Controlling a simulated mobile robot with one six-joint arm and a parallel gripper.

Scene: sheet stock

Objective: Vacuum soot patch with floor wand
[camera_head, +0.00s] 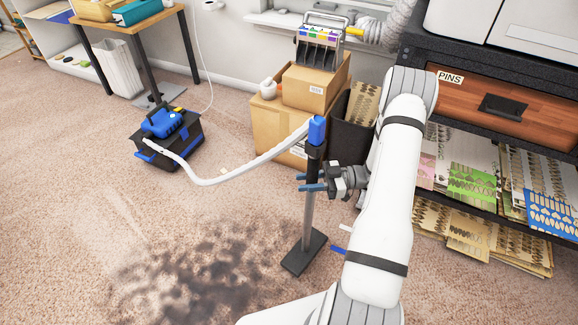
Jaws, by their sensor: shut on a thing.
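The floor wand (308,207) stands nearly upright on the carpet, with a blue top, a grey tube and a flat dark floor head (304,254). My gripper (312,183) is shut on the wand's dark upper section, its blue fingers at the tube. A white hose (232,174) runs from the wand's top to the blue and black vacuum (172,137) at the left. The soot patch (195,275) is a dark, blotchy stain on the carpet, left of the floor head. The patch's lower edge runs near the bottom of the view.
Cardboard boxes (268,122) and a dark bin (345,130) stand behind the wand. A shelf unit with a PINS drawer (500,100) is at the right. A table (130,28) and a white waste bin (118,68) stand at the back left. Carpet at the left is open.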

